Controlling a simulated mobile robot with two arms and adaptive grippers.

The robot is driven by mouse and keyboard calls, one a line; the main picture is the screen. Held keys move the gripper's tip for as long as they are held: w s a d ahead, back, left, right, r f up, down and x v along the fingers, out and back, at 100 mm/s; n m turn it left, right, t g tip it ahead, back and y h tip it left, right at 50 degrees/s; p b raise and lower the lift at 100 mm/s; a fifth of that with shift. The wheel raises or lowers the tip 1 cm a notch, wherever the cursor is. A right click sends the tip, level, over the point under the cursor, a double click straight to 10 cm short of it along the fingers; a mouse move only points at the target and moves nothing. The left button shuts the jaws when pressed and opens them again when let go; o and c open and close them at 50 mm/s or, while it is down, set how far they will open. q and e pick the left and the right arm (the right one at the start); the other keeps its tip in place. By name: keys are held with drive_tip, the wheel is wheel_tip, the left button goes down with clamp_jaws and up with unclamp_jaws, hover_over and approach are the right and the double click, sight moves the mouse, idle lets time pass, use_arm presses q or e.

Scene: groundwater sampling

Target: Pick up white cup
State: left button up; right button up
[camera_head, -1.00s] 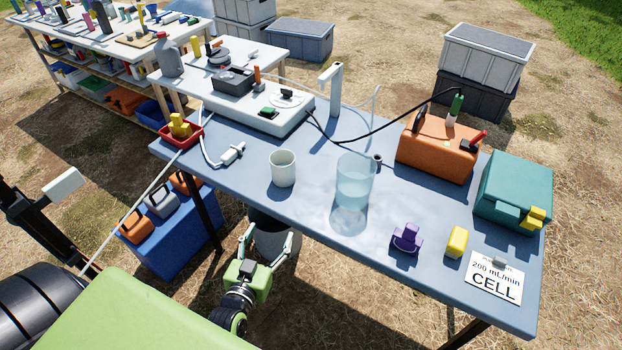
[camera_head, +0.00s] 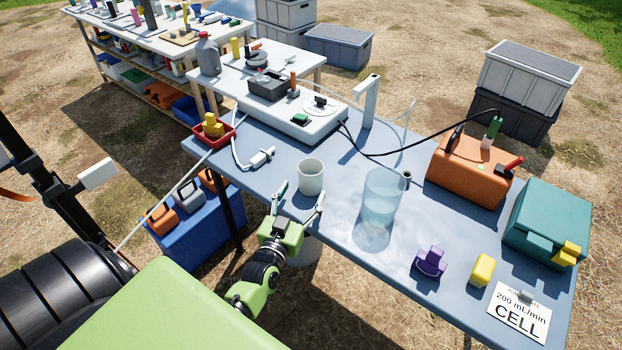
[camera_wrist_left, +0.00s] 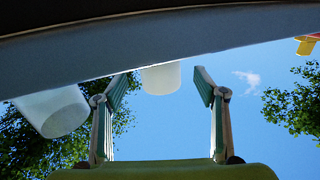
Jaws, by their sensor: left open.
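The white cup (camera_head: 311,177) stands upright on the blue table (camera_head: 330,220), near its front edge. My left gripper (camera_head: 300,198) is open and empty just in front of the cup, its two fingers pointing toward it. In the head view the fingertips overlap the table's front edge, one toward each side of the cup. In the left wrist view the cup (camera_wrist_left: 160,79) shows between the open fingers (camera_wrist_left: 161,92), partly hidden by the table edge. Whether the fingers touch the cup cannot be told. My right gripper is not in view.
A clear beaker (camera_head: 384,195) stands right of the cup. A white connector with tubing (camera_head: 262,157) lies behind left. A purple item (camera_head: 430,262), yellow block (camera_head: 482,270), orange case (camera_head: 468,170) and teal box (camera_head: 546,222) are farther right.

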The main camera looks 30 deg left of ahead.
sight(307, 186)
use_arm(q)
drive_tip(key=shift+x, duration=2.9)
drive_tip(key=shift+f, duration=0.15)
drive_tip(key=shift+c, duration=0.5)
drive_tip(key=c, duration=1.2)
